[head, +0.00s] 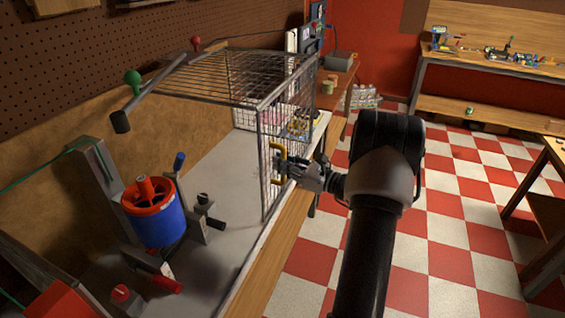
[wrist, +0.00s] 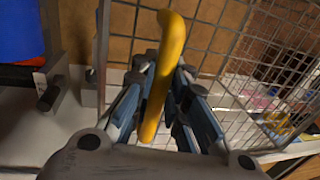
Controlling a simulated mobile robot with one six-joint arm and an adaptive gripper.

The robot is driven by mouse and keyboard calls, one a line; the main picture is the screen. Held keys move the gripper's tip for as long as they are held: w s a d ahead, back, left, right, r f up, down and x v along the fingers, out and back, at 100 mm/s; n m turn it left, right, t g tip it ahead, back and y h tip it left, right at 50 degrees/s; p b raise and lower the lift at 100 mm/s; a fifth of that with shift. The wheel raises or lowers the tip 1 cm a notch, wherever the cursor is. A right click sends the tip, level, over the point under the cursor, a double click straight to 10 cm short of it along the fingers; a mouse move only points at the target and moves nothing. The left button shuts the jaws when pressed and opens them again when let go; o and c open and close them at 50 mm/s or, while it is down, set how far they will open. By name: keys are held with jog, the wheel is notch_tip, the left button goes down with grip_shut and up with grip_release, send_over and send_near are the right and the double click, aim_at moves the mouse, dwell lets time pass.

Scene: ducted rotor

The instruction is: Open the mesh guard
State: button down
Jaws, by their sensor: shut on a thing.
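The mesh guard (head: 262,130) is a grey wire cage over the right part of the workbench in the head view, with a mesh top and a mesh front panel. Its yellow handle (head: 276,152) is on the front panel's near side. My gripper (head: 284,168) is shut on this handle, reaching from the right. In the wrist view the yellow handle (wrist: 163,75) runs between the two fingers of my gripper (wrist: 160,85), with mesh behind it. The blue and red ducted rotor (head: 155,212) stands left of the mesh panel, uncovered in this view.
A bar with a dark end (head: 121,121) and a green knob (head: 132,78) are at the upper left. A small grey fixture (head: 203,220) stands beside the rotor. A tool-covered bench (head: 490,65) is far back.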

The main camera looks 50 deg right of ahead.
jog(key=shift+s+f, duration=0.1)
jog(key=c, duration=1.6)
grip_release()
jog(key=shift+o, duration=0.2)
jog(key=s+d, duration=0.2)
jog(key=s, duration=0.9)
jog(key=shift+s+d, duration=0.2)
jog(key=shift+s, duration=0.2)
